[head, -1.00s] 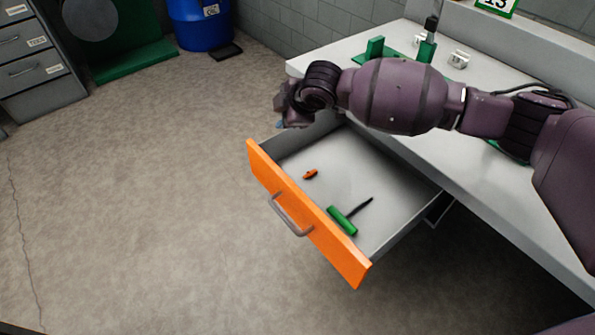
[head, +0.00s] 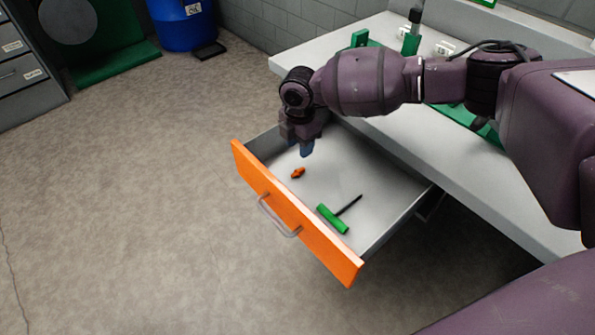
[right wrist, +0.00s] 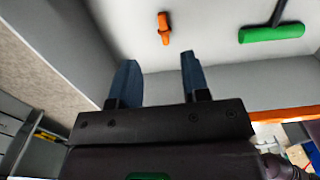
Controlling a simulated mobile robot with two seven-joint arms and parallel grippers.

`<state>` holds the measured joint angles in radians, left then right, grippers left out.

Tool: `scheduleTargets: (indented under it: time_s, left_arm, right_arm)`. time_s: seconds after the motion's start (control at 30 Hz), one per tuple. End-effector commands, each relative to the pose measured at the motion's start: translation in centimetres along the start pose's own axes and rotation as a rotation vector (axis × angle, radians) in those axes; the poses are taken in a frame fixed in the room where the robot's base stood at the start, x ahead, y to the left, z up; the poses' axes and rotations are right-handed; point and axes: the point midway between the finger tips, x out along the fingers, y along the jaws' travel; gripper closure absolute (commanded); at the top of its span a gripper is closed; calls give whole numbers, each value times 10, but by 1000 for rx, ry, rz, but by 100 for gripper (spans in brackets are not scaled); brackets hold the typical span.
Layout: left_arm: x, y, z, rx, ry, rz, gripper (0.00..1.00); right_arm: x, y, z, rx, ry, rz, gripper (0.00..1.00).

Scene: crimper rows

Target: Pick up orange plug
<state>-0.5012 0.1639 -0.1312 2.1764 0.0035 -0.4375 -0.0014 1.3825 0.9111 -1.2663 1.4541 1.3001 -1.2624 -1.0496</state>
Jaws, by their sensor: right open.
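The orange plug (head: 298,173) is a small piece lying on the floor of the open drawer (head: 385,187), near its orange front. It also shows in the right wrist view (right wrist: 164,29), beyond the fingertips and between their lines. My right gripper (head: 306,149) points down over the back left part of the drawer, above and just behind the plug, not touching it. In the right wrist view its two blue fingers (right wrist: 157,62) stand apart with nothing between them. My left gripper does not show.
A green T-handled tool (head: 333,218) lies in the drawer to the right of the plug. The drawer's orange front (head: 292,214) and its side walls enclose both. The white bench (head: 460,170) is behind. The floor on the left is clear.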

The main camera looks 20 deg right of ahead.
Motion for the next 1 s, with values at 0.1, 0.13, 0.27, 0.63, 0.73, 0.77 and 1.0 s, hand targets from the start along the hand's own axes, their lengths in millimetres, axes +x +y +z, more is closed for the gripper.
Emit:
scheduleTargets:
  time_s: [0.1, 0.13, 0.27, 0.63, 0.73, 0.77, 1.0]
  left_arm:
    - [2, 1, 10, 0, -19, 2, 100]
    - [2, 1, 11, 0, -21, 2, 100]
    - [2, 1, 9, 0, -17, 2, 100]
    - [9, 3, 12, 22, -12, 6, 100]
    - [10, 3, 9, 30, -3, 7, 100]
    - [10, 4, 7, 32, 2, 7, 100]
    - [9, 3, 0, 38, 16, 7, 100]
  right_arm:
    - [25, -1, 0, 0, 2, -7, 57]
    - [29, -1, 0, 0, 1, -7, 57]
    - [38, -1, -1, 0, 1, -3, 57]
    - [76, -6, 2, 1, 2, -6, 57]
    - [88, -6, 2, 1, 2, -6, 57]
    - [89, -6, 2, 2, 2, -5, 57]
    - [88, -4, 3, 2, 0, 1, 57]
